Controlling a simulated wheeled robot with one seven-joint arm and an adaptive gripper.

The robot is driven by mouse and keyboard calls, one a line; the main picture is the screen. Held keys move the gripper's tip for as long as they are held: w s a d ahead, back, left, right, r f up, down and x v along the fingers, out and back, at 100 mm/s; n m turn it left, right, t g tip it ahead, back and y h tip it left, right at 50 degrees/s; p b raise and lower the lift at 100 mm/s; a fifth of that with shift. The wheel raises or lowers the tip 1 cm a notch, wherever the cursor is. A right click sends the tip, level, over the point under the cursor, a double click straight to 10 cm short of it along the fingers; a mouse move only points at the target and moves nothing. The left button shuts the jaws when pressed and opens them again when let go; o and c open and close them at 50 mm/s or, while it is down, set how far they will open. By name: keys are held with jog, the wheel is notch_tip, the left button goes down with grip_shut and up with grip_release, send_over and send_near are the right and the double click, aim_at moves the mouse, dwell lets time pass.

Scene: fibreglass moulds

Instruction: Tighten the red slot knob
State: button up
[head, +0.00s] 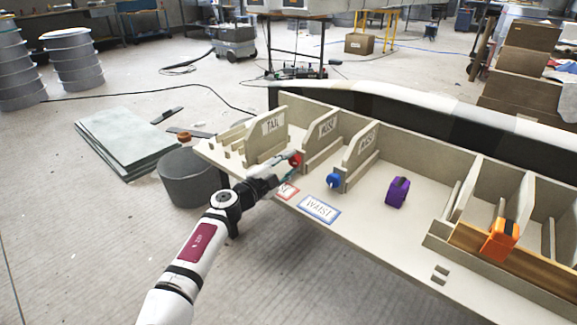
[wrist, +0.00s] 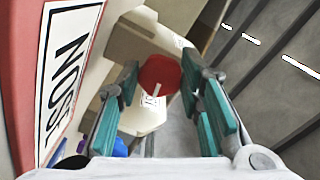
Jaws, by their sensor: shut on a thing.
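The red slot knob (head: 295,159) sits at the near end of the middle labelled upright divider on the beige bench. In the wrist view the red knob (wrist: 158,72) is a round disc with a pale line across its face, between the two teal fingers. My gripper (head: 288,168) reaches it from the near side and is shut on it; in the wrist view my gripper (wrist: 160,80) has a finger on either side of it. The finger contact is partly hidden in the head view.
A blue knob (head: 333,180) stands close to the right of my gripper. A purple piece (head: 397,192) and an orange clamp-like piece (head: 500,240) are farther right. A red-bordered label (wrist: 68,75) and a blue-bordered label (head: 318,209) lie on the bench. A grey bin (head: 188,178) stands left.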

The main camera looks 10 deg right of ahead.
jog(key=shift+f, duration=0.1)
jog(key=o, duration=1.2)
jog(key=shift+c, duration=0.2)
jog(key=v, duration=1.2)
jog(key=shift+a, duration=0.1)
